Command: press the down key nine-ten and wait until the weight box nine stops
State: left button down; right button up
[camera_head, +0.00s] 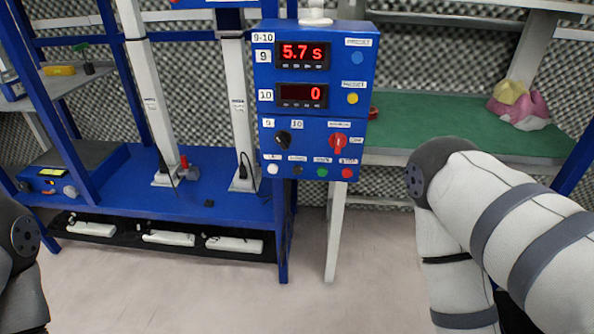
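A blue control box (312,105) marked 9-10 stands at the centre. Below are a black knob (282,138) and a red knob (338,143). A bottom row holds white (272,168), black (297,170), green (321,173) and red (346,173) buttons. Their labels are too small to read, so I cannot tell which is the down key. I cannot identify weight box nine. Neither gripper shows, only arm links at both edges.
White columns (151,100) rise from a blue rack base (120,190) on the left. A green-topped bench (430,125) with pink and yellow lumps (518,103) stands behind at right. A black tray (120,237) with white pieces sits low. The floor (240,300) in front is clear.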

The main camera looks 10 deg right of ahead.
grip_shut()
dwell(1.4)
